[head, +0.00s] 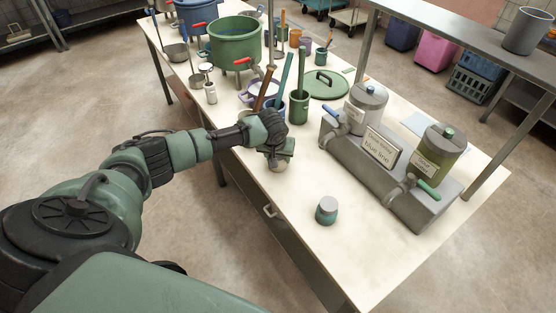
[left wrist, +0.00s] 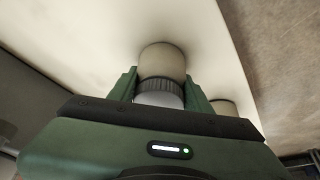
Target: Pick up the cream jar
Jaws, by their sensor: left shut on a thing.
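The cream jar (head: 279,165) is at the near left edge of the white table, below my left gripper (head: 277,152). In the left wrist view the cream jar (left wrist: 163,60) shows a beige body and a ribbed grey lid, with a green finger on each side of the lid. My left gripper (left wrist: 160,92) is shut on it. In the head view the gripper hides the jar's top. I cannot tell whether the jar's base touches the table. My right gripper is in neither view.
A teal jar (head: 326,212) with a grey lid stands to the right on the table (head: 400,258). A grey dispenser unit (head: 370,165) stands at the right. The table's front is mostly clear.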

